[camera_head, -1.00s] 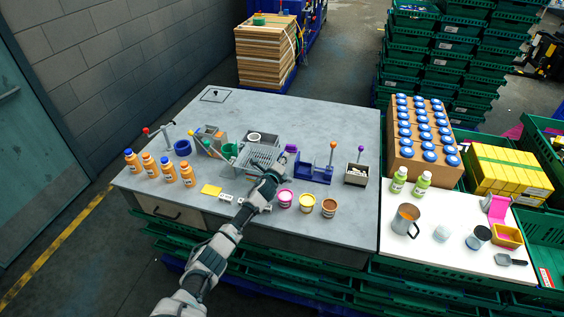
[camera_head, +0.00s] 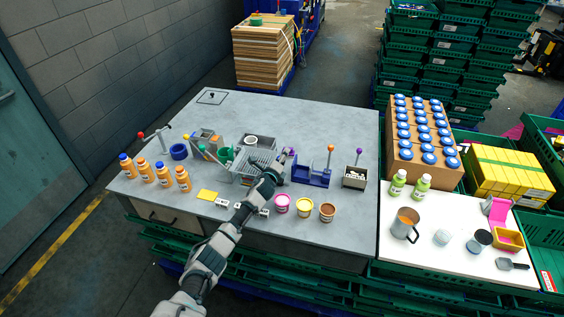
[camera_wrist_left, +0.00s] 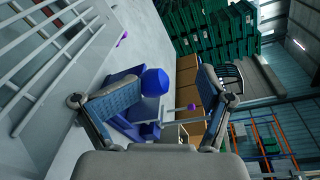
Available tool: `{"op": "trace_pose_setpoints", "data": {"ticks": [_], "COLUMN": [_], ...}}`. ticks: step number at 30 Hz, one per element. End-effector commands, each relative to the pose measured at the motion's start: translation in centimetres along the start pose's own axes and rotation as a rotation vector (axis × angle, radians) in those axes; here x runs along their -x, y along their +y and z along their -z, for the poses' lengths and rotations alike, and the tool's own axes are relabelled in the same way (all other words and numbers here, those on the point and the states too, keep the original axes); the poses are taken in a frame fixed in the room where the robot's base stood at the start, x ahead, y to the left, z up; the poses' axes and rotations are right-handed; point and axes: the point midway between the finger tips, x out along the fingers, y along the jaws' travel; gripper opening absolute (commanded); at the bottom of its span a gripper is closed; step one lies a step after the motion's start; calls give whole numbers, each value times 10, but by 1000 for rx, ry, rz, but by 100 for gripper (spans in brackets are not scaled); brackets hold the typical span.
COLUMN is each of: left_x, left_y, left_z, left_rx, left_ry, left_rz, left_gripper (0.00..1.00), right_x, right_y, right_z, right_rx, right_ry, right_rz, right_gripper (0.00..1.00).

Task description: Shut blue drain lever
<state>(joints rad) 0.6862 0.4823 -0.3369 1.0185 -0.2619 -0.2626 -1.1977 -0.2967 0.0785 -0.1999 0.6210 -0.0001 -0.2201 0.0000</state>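A blue knob (camera_wrist_left: 154,82), which looks like the lever's end, shows between my left gripper's fingers in the left wrist view. My left gripper (camera_wrist_left: 167,84) is open, with a finger on each side of the knob and gaps visible. I cannot tell the knob's depth relative to the fingertips. A blue fixture (camera_wrist_left: 128,112) lies behind it. In the head view my left gripper (camera_head: 279,167) is between the metal grate (camera_head: 257,163) and the blue fixture (camera_head: 312,176). The blue knob is not clearly distinguishable there. My right gripper is not in view.
A purple knob (camera_head: 291,153) stands close to the gripper. An orange-knobbed lever (camera_head: 331,149) is by the blue fixture. Pink (camera_head: 282,204), yellow (camera_head: 304,207) and brown (camera_head: 327,211) tubs stand in front.

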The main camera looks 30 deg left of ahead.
Motion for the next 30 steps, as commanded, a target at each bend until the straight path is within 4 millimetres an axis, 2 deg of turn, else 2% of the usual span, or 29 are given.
{"op": "trace_pose_setpoints", "data": {"ticks": [1,20,26,30], "left_x": [1,6,32,58], "left_y": [1,-5,3,21], "left_z": [-4,1,9,20], "left_rx": [2,4,6,7], "left_ry": [-7,-5,-1,-1], "left_rz": [-2,2,0,-4], "left_gripper": [53,53,53,53], "right_x": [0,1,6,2], "right_y": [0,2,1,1], "right_z": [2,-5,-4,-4], "right_rx": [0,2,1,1], "right_ry": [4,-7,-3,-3], "right_rz": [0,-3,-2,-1], "right_gripper": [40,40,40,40]}}
